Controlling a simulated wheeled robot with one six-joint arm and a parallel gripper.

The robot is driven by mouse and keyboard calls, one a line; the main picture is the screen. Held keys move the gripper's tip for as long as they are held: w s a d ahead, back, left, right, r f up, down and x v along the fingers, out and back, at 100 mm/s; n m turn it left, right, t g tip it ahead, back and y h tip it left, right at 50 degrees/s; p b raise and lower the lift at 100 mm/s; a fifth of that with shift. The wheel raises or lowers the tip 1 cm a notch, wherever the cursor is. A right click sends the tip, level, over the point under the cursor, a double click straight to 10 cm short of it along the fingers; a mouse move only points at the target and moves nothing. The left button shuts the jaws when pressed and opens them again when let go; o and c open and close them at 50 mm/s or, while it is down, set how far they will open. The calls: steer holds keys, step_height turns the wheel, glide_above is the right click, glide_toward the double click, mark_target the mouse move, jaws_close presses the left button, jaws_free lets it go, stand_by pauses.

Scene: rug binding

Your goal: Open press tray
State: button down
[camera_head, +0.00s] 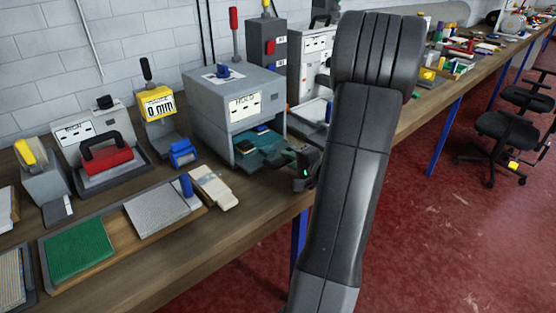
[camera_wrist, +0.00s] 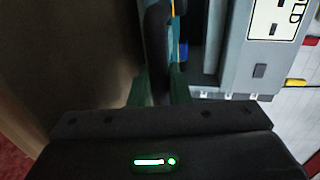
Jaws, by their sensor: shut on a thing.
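The press is a grey box (camera_head: 238,108) with a HOLD label and a blue knob on top. It stands on the bench, and its front shows in the wrist view (camera_wrist: 237,60). Its teal tray (camera_head: 258,156) lies in the low front opening, with its front part reaching out past the opening. Small blue and yellow pieces lie at the tray. My gripper (camera_head: 284,157) is at the tray's front. In the wrist view, its green fingers (camera_wrist: 158,88) are shut on the dark tray handle (camera_wrist: 156,45).
A green mat (camera_head: 77,249) and grey mat (camera_head: 156,208) lie nearer. The floor before the bench is clear.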

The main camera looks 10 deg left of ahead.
steer(key=f+b+v, duration=0.2)
steer(key=b+v, duration=0.1)
steer(key=v, duration=0.7)
steer(key=shift+s+d+b, duration=0.3)
steer(key=shift+b, duration=0.05)
steer(key=shift+f, duration=0.1)
steer(key=c, duration=1.4)
jaws_free()
steer(key=shift+d, duration=0.1)
steer(key=v, duration=1.3)
steer(key=shift+s+d, duration=0.15)
steer(key=shift+d, duration=0.1)
steer(key=shift+a, duration=0.1)
steer(key=x, duration=1.3)
steer(key=shift+w+a, duration=0.25)
